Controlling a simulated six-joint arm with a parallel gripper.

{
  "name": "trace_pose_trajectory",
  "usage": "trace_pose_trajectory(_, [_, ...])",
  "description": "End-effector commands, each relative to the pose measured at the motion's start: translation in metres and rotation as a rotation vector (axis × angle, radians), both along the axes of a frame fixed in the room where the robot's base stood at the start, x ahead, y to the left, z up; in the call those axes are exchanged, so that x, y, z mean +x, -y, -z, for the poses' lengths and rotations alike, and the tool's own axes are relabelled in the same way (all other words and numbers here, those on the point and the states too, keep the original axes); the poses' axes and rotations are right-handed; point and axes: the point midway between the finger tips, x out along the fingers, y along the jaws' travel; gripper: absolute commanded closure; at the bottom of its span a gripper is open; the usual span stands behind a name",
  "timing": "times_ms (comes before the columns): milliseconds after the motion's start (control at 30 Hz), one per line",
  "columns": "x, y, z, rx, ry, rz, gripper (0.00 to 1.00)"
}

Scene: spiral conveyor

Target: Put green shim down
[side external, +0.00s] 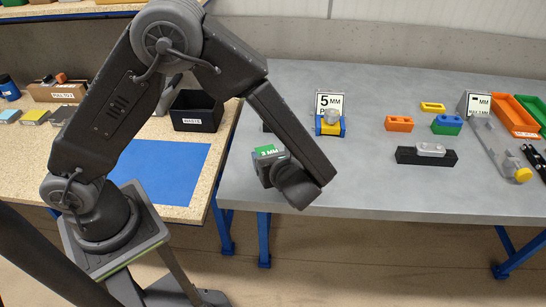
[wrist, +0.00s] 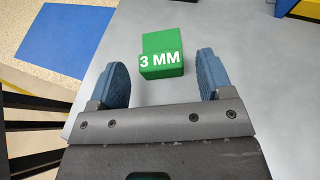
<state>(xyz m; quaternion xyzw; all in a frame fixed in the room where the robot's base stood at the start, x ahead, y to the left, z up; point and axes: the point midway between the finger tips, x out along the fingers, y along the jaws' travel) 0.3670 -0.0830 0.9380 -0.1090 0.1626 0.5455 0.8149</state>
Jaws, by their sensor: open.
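The green shim (wrist: 162,52) is a green block marked "3 MM". In the wrist view it lies ahead of my gripper (wrist: 160,80), roughly centred between the two blue finger pads, with grey surface showing on both sides of it. My gripper is open and the pads are apart from the shim. In the side external view the green top of the shim (side external: 267,151) shows at the left part of the grey table (side external: 350,195), partly hidden by my wrist. Whether the shim rests flat on the table is hard to tell.
A blue and yellow block with a "5 MM" sign (side external: 329,104) stands behind and to the right. Orange (side external: 400,124) and green (side external: 447,125) blocks and a black holder (side external: 426,156) are farther right. A blue mat (side external: 170,172) lies on the left bench. The front middle of the table is clear.

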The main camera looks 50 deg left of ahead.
Motion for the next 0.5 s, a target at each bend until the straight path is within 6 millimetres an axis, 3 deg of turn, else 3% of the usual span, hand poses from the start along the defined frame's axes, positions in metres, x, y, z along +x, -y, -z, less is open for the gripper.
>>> trace_pose_trajectory(500, [-0.034,0.084,-0.037,-0.002,0.002,0.006,0.27])
